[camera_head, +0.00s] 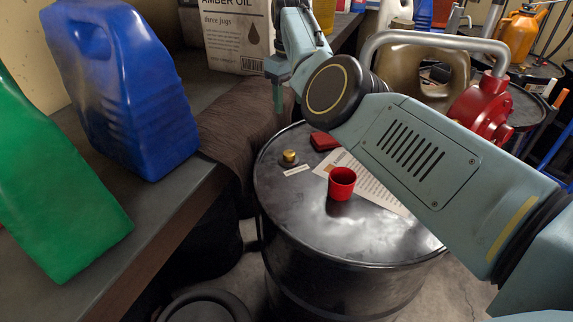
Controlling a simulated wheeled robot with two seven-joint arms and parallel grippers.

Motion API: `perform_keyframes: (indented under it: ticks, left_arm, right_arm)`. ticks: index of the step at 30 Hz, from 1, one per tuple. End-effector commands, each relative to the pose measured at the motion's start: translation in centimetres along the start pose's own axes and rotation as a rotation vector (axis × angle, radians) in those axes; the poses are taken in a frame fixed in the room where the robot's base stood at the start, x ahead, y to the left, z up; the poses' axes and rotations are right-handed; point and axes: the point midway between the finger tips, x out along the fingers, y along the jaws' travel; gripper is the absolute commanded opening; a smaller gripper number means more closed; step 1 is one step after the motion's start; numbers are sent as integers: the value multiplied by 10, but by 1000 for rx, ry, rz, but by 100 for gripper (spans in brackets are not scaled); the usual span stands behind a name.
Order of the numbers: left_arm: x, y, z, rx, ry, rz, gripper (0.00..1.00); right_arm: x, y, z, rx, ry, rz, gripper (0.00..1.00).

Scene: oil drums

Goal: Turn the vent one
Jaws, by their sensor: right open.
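A small brass-coloured plug (289,156) sits on the left part of the black drum's lid (290,205), with a small white label (297,171) beside it that is too small to read. I take this plug for the vent. My right gripper (278,100) points down above and behind the plug, apart from it, near the counter's draped edge. It is open and looks empty, though its fingers show nearly edge-on. My right forearm crosses the picture and hides part of the lid's far right side. My left gripper is not in view.
A red cup (341,184), a red block-like item (324,141) and a printed sheet (366,186) are on the lid. A blue jug (125,95) and green jug (55,190) stand on the left counter. A red pump (480,110) is at right.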

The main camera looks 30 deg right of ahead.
Motion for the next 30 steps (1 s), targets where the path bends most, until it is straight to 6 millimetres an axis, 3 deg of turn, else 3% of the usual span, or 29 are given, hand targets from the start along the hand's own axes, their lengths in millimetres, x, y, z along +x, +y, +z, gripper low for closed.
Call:
perform_keyframes:
  ticks: [1,3,11,24,30]
  left_arm:
    - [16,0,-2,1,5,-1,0]
    - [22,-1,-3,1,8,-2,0]
    - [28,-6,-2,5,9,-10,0]
    - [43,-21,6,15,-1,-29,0]
    - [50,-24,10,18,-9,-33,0]
  right_arm:
    - [15,0,0,0,1,1,54]
    - [21,0,0,0,2,1,54]
    - [38,0,0,0,0,0,54]
    - [126,0,0,0,-1,-1,54]
    - [152,1,0,1,0,0,54]
